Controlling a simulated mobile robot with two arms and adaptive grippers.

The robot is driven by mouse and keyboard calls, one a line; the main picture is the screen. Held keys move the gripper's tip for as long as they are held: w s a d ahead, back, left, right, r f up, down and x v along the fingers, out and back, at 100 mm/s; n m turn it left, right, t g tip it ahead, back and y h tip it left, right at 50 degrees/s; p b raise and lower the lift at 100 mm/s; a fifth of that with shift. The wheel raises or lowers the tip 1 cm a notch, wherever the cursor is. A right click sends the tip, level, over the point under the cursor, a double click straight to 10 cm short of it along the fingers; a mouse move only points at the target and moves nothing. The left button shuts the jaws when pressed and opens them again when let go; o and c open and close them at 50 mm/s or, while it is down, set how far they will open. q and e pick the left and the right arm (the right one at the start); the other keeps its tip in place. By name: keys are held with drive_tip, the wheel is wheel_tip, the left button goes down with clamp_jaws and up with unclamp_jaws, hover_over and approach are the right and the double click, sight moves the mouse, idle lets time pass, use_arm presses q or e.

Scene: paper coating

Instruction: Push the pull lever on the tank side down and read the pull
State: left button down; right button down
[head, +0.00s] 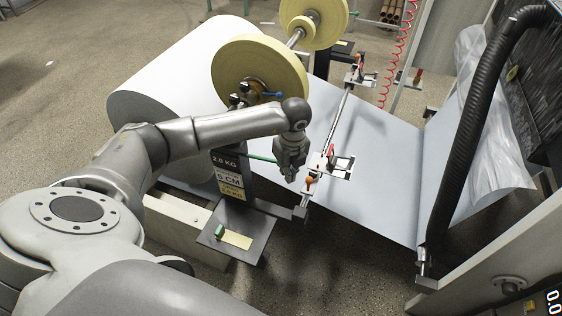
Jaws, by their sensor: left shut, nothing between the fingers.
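My left gripper (289,176) points down, shut and empty, just left of the near end of the metal cross bar (345,112). A clamp with a red lever (331,151) stands on that end, right of the gripper. A green rod (262,158) runs from the dark post (232,172) to behind the gripper. I cannot tell whether they touch. An orange knob (309,181) is close to the fingertips. Which of these is the pull lever is unclear. The post carries labels reading 2.0 KG and 5 CM. My right gripper is out of view.
A large white paper roll (165,85) and a yellow disc (262,72) lie behind my arm. The paper web (385,165) spans to the right. A black hose (468,125) rises at right. A display (553,301), partly cut off, reads 0.0.

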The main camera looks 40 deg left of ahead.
use_arm(q)
wheel_tip(320, 180, up, 12)
drive_tip(key=d, duration=0.1)
drive_tip(key=shift+s, duration=0.3)
drive_tip(key=shift+d+f, duration=0.1)
drive_tip(key=shift+f, duration=0.05)
idle(0.5)
